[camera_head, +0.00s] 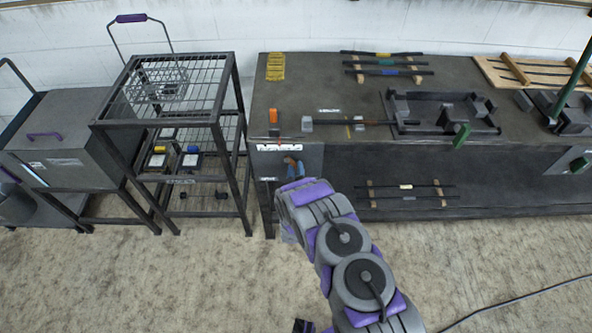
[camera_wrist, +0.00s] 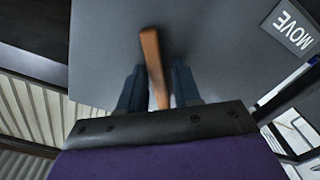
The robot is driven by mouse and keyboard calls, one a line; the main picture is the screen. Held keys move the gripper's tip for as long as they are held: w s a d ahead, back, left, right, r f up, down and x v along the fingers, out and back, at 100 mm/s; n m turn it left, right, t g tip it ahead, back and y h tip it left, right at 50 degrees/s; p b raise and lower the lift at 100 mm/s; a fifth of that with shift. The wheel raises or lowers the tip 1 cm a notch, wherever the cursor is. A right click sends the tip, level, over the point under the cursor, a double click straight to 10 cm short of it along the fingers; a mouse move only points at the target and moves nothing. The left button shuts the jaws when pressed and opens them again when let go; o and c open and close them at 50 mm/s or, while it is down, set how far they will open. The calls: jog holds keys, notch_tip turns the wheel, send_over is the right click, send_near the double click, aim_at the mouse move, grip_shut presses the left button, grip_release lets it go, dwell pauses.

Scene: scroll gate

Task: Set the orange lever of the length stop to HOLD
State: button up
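The orange lever (camera_wrist: 152,55) stands out from a grey panel (camera_wrist: 100,45) in the wrist view. A MOVE label (camera_wrist: 292,27) is on the panel at the upper right. My gripper (camera_wrist: 160,88) has its two blue-grey fingers on either side of the lever, with small gaps showing, so it looks open around it. In the head view, my gripper (camera_head: 294,168) is at the panel on the bench's left front. Only a small orange part of the lever (camera_head: 288,160) shows there. A HOLD label cannot be made out.
The bench top (camera_head: 350,95) carries a rod (camera_head: 365,122), a dark fixture (camera_head: 440,110) and an upright orange piece (camera_head: 273,116). A black wire-topped rack (camera_head: 237,150) stands close to the left. The floor (camera_head: 150,280) in front is clear, except for a cable at the right.

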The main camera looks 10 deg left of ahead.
jog(key=shift+o, duration=0.7)
jog(key=shift+d, duration=0.1)
jog(key=p+v, duration=0.4)
jog(key=v, duration=1.3)
jog(key=shift+s, duration=0.15)
jog(key=shift+f, duration=0.15)
